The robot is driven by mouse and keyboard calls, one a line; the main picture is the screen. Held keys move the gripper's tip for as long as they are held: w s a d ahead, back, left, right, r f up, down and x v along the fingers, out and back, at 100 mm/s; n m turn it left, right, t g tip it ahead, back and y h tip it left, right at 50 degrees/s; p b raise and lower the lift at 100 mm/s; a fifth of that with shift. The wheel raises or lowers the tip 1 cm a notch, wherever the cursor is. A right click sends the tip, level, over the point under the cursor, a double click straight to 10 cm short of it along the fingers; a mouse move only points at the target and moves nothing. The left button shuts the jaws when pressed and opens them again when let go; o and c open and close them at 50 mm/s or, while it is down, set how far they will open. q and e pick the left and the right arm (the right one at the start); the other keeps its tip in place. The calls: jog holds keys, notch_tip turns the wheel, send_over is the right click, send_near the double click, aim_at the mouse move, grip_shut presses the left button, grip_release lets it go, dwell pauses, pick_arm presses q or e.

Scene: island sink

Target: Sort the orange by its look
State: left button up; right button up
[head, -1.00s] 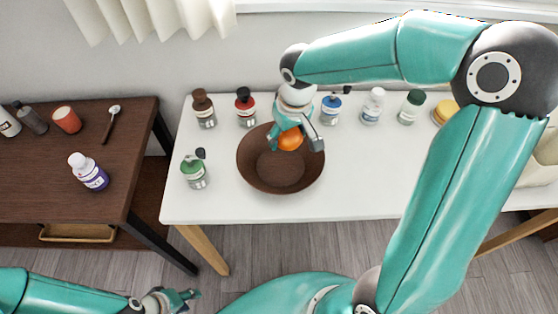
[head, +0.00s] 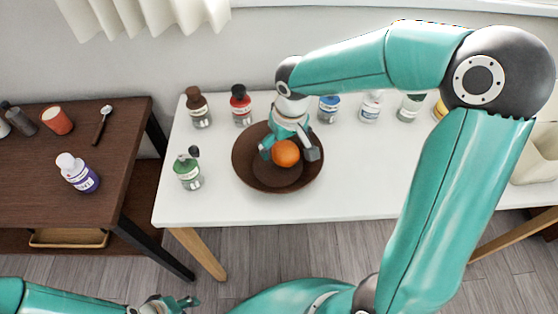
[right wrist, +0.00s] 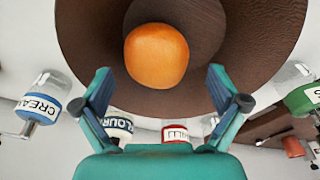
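The orange (head: 286,153) is round and evenly orange and is inside the brown bowl (head: 245,169) on the white table. In the right wrist view the orange (right wrist: 156,56) lies just past my fingertips against the brown inside of the bowl (right wrist: 270,25). My right gripper (head: 290,152) is low over the bowl with its fingers spread on either side of the orange. The right wrist view shows a gap between each finger and the fruit. My left gripper (head: 178,303) is at the bottom edge, partly cut off, away from the tables.
The dark side table (head: 60,185) holds a white-capped purple bottle (head: 78,174) and an orange cup (head: 57,121). The white table's front right is clear.

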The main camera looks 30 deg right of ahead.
notch_tip(320, 180, up, 12)
jog(key=s, duration=0.1)
jog(key=shift+s, duration=0.35)
jog(key=shift+f, duration=0.15)
dwell(0.5)
